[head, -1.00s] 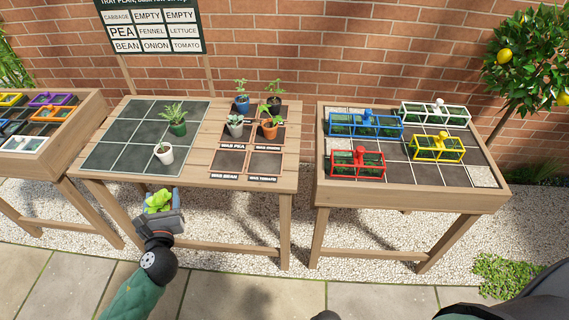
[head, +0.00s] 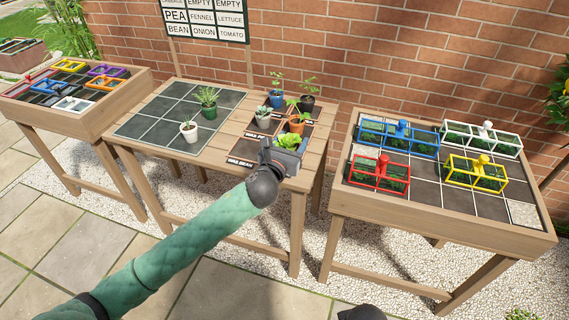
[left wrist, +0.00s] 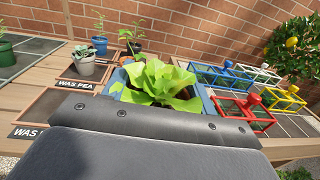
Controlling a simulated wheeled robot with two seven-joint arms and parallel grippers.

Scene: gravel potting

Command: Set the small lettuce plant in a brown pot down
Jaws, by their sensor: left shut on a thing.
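The small lettuce plant (head: 288,141) has bright yellow-green leaves. My left gripper (head: 284,157) is shut on it at the front right of the middle table (head: 208,152), over or just in front of the right-hand labelled slots. The lettuce also shows in the left wrist view (left wrist: 157,82), upright between the blue-grey fingers. Its pot is almost wholly hidden by leaves and gripper, so I cannot tell if it touches the table. A bare dark slot (left wrist: 55,103) lies left of it, behind a "WAS BEAN" label.
An orange pot (head: 297,126), a blue pot (head: 276,100) and a grey pot with a succulent (left wrist: 84,68) stand close behind the lettuce. A white pot (head: 189,134) and green pot (head: 209,111) stand on the dark tiled mat (head: 160,128). Coloured frames stand on the right table (head: 440,217).

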